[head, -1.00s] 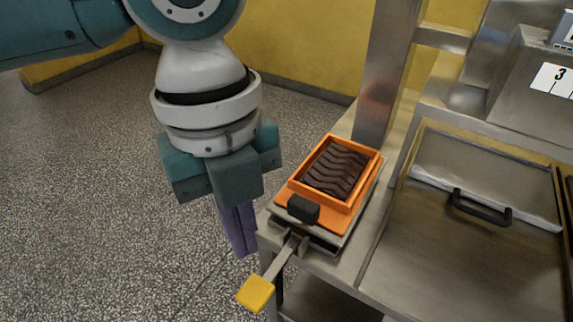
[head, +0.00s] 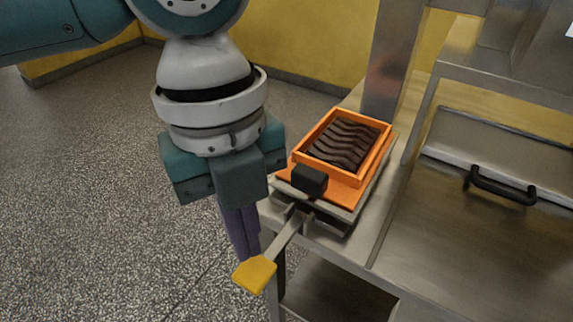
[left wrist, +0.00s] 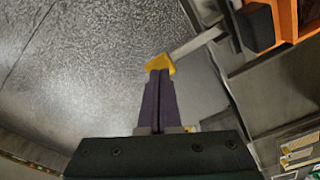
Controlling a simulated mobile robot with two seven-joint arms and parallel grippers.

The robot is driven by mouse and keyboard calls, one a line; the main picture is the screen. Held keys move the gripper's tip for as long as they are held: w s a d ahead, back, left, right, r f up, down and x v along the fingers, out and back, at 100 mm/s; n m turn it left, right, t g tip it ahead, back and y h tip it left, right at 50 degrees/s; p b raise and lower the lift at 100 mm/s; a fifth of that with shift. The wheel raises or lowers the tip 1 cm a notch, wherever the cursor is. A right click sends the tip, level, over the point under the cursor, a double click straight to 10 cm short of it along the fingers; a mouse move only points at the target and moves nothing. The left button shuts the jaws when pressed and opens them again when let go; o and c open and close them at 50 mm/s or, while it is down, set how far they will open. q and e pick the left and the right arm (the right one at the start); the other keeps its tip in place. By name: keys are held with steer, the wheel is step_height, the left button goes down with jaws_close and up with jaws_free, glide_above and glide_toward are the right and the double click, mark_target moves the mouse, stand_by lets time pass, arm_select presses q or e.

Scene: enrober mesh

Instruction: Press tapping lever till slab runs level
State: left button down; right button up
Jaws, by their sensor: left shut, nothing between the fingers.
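The tapping lever (head: 256,273) has a yellow paddle on a grey metal arm and sticks out over the floor from the front of the tapping stand. An orange tray (head: 343,187) on the stand holds the dark brown slab (head: 345,143), whose surface shows wavy ridges. My left gripper (head: 246,258) is shut and empty, its purple fingers pointing down just behind the yellow paddle. In the left wrist view, the fingertips (left wrist: 158,74) overlap the paddle (left wrist: 160,64); I cannot tell if they touch. My right gripper is not in view.
A black block (head: 309,180) sits at the tray's front edge. A steel counter (head: 430,240) with a black-handled lid (head: 500,186) lies to the right. A steel post (head: 392,70) rises behind the tray. Open speckled floor (head: 90,200) is at left.

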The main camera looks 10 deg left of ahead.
mark_target(251, 265)
arm_select(q)
steer(key=shift+s+f+b, duration=0.1)
steer(key=shift+f+b, duration=0.4)
steer(key=shift+f, duration=0.35)
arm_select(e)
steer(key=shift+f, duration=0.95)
arm_select(q)
steer(key=shift+f+b, duration=0.65)
steer(key=shift+f, duration=0.65)
steer(key=shift+w+a+r+p, duration=0.2)
steer(key=shift+w+a+r, duration=0.1)
steer(key=shift+w+a, duration=0.25)
steer(key=shift+w+a+r+p, duration=0.2)
steer(key=shift+w+a+r, duration=0.15)
steer(key=shift+w, duration=0.3)
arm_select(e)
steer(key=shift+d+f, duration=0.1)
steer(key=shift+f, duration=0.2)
